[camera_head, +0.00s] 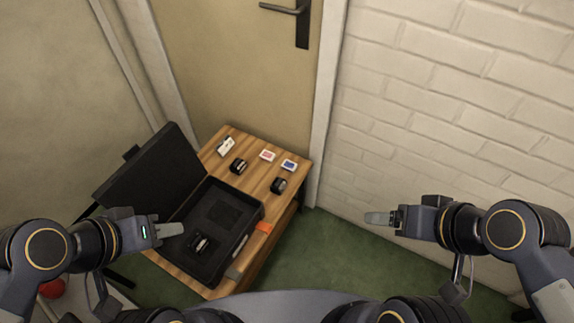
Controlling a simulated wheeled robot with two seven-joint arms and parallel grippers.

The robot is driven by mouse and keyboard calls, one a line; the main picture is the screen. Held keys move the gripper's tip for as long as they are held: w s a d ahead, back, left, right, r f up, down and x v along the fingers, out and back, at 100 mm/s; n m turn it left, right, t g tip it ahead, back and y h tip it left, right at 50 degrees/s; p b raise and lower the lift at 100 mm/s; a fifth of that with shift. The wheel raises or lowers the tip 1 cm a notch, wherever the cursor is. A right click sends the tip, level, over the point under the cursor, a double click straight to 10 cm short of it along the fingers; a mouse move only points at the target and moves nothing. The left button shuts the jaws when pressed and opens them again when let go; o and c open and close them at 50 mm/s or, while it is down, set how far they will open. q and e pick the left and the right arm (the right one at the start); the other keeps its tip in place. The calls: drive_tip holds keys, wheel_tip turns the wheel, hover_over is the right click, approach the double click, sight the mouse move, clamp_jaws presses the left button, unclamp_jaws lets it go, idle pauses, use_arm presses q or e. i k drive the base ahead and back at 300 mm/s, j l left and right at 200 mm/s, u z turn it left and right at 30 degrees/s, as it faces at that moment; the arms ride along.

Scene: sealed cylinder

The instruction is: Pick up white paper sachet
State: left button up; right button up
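A small white item (226,147) with a dark mark, which looks like the white paper sachet, lies near the back left corner of the wooden table. My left gripper (172,229) is at the left, over the edge of the open black case and well short of the white item. My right gripper (376,218) is at the right, away from the table and above the green floor. I see each gripper's fingers from the side, overlapping, so the gap between them is hidden. Nothing shows held in either.
The open black case (254,213) covers the front of the wooden table (255,184), its lid raised at left. It holds a dark cylinder (199,243). Two dark cylinders (238,166) (278,185), a red-and-white card (267,155) and a blue-and-white card (289,165) are behind it.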

sight(288, 165)
drive_tip(key=i+l, duration=0.3)
drive_tip(key=l, duration=0.15)
drive_tip(key=i+l, duration=0.3)
drive_tip(key=l, duration=0.15)
drive_tip(key=l+u, duration=0.1)
drive_tip(key=u, duration=0.35)
drive_tip(key=i+l+u, duration=0.1)
drive_tip(key=u, duration=0.35)
drive_tip(key=l+u, duration=0.15)
drive_tip(key=u, duration=0.3)
drive_tip(key=l+u, duration=0.1)
drive_tip(key=u, duration=0.35)
drive_tip(key=i+l, duration=0.05)
